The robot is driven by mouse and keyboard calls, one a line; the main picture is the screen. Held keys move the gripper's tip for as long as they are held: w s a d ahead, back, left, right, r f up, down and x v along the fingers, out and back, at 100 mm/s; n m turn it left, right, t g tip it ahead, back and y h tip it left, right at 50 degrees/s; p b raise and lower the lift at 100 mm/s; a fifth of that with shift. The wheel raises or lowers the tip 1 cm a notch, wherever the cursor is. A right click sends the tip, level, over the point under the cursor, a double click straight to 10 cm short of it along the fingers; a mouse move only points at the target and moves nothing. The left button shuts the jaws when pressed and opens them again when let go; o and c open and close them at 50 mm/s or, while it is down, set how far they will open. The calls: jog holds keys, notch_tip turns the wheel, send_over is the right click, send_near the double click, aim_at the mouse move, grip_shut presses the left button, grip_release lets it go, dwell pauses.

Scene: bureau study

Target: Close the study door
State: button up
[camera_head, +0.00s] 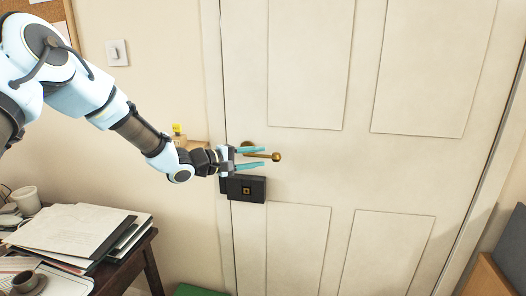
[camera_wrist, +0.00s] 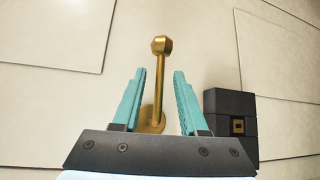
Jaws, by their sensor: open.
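The study door (camera_head: 310,170) is a cream panelled door filling the right of the head view. It looks flush or nearly flush with its frame; I cannot tell whether it is latched. Its brass lever handle (camera_head: 268,156) is at the left edge, above a black lock box (camera_head: 246,188). My gripper (camera_head: 250,158) is open at the handle, its teal fingers above and below the lever. In the wrist view the handle (camera_wrist: 159,75) runs between the two fingers (camera_wrist: 157,95), with a gap on each side. The lock box (camera_wrist: 230,115) shows at the right.
A desk (camera_head: 120,268) with stacked papers (camera_head: 75,232), a white mug (camera_head: 26,199) and a dark cup (camera_head: 25,281) stands at lower left. A light switch (camera_head: 117,53) is on the wall. A green object (camera_head: 198,290) lies low by the door. A grey and wooden piece (camera_head: 505,262) is at lower right.

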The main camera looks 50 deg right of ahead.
jog(key=shift+p+x, duration=0.3)
jog(key=shift+x, duration=0.95)
jog(key=shift+c, duration=0.4)
grip_shut()
